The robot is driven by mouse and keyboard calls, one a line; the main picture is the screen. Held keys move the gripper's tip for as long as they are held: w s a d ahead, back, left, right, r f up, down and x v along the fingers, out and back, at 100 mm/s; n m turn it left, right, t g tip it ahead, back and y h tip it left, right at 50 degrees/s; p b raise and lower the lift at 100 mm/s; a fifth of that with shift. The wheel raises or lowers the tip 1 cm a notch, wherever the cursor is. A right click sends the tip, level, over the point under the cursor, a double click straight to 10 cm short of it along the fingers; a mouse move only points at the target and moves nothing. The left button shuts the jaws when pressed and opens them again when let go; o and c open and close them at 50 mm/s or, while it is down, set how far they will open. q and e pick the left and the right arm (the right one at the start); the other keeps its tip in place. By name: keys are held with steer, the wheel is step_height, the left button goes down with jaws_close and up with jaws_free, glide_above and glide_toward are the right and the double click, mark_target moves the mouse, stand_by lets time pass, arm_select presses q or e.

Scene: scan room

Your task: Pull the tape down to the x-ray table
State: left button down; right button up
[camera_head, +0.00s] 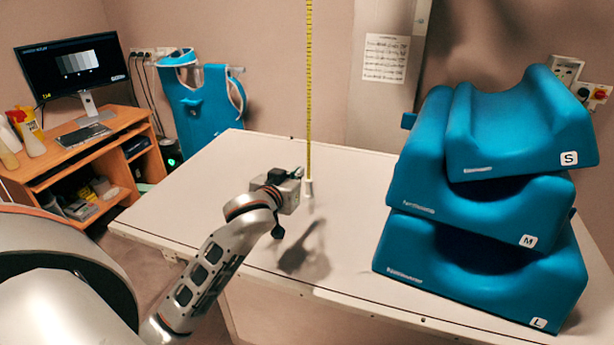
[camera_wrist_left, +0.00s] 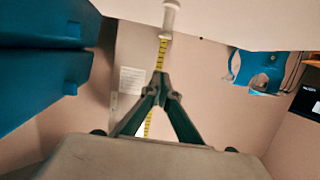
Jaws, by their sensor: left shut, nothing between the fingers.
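The yellow measuring tape (camera_head: 309,80) hangs straight down from above the picture. A pale end piece (camera_head: 308,189) is at its bottom, over the white x-ray table (camera_head: 215,195); I cannot tell the exact gap. My left gripper (camera_head: 300,172) is above the table, right by the tape's lower end. In the left wrist view, its fingers (camera_wrist_left: 161,78) meet at the tips with nothing between them. There the tape (camera_wrist_left: 162,52) passes behind the fingertips, and the end piece (camera_wrist_left: 171,16) shows beyond them. Whether fingers and tape touch is unclear. My right gripper is out of view.
Blue cushions (camera_head: 480,250) marked S, M and L are stacked on the table's right. A desk (camera_head: 100,160) with a monitor (camera_head: 72,65) stands at the left. A blue apron (camera_head: 205,105) hangs on the back wall. The table's left part is clear.

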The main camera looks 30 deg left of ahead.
arm_select(q)
glide_above(309, 188)
steer(key=s, duration=0.1)
steer(key=f, duration=0.5)
steer(key=shift+s+f, duration=0.25)
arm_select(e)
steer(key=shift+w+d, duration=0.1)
